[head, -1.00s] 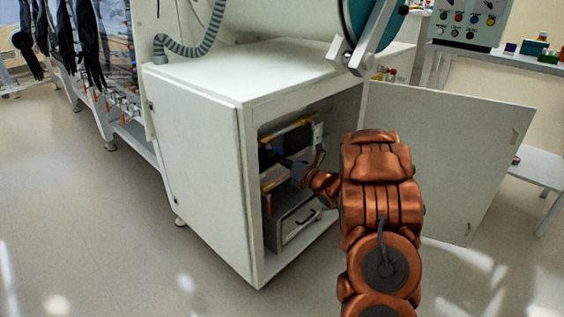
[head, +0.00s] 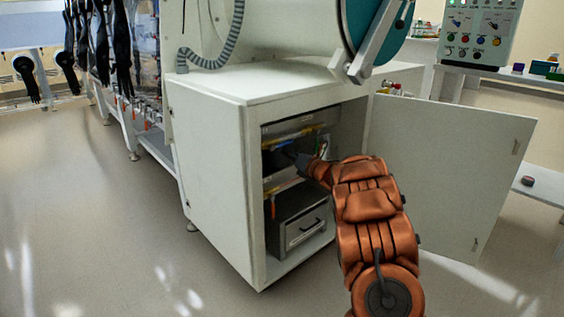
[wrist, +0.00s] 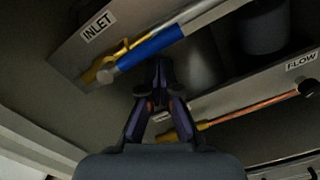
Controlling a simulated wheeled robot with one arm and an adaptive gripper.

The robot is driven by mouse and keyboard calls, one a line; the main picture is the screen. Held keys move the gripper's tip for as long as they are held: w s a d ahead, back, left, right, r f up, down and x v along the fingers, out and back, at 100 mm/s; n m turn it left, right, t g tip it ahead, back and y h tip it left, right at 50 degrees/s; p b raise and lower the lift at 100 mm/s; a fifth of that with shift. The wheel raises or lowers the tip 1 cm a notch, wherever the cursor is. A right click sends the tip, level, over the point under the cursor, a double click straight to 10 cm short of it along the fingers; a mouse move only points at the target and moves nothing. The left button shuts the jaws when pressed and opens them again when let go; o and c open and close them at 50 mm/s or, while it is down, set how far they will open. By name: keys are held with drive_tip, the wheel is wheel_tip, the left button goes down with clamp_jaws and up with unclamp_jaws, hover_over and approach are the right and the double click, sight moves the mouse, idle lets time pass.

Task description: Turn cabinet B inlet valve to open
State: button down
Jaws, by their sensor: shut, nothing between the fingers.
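The inlet valve has a yellow body (wrist: 103,72) and a blue lever (wrist: 150,46), beside a plate labelled INLET (wrist: 98,26) in the wrist view. The lever lies roughly along the silver pipe (wrist: 205,10). My gripper (wrist: 161,66) is shut and empty, its dark fingertips close to the right part of the lever; I cannot tell whether they touch it. In the head view my gripper (head: 289,154) is inside the open cabinet (head: 215,195), near a small blue patch; detail there is too small to read.
A FLOW label (wrist: 301,61) and a copper-coloured line (wrist: 250,112) with a yellow end sit right of my fingers. A grey drawer box (head: 300,228) stands low in the cabinet. The open door (head: 455,165) is to the right of my arm. The floor on the left is clear.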

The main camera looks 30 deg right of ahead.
drive_tip(key=shift+s+d+r, duration=0.15)
drive_tip(key=shift+d+r, duration=0.05)
drive_tip(key=shift+d, duration=0.15)
drive_tip(key=shift+r, duration=0.15)
idle(0.3)
drive_tip(key=s+d+f+b, duration=0.1)
drive_tip(key=s+f, duration=0.3)
drive_tip(key=s, duration=0.6)
drive_tip(key=shift+s+f, duration=0.3)
drive_tip(key=shift+f, duration=0.1)
drive_tip(key=shift+d, duration=0.1)
idle(0.4)
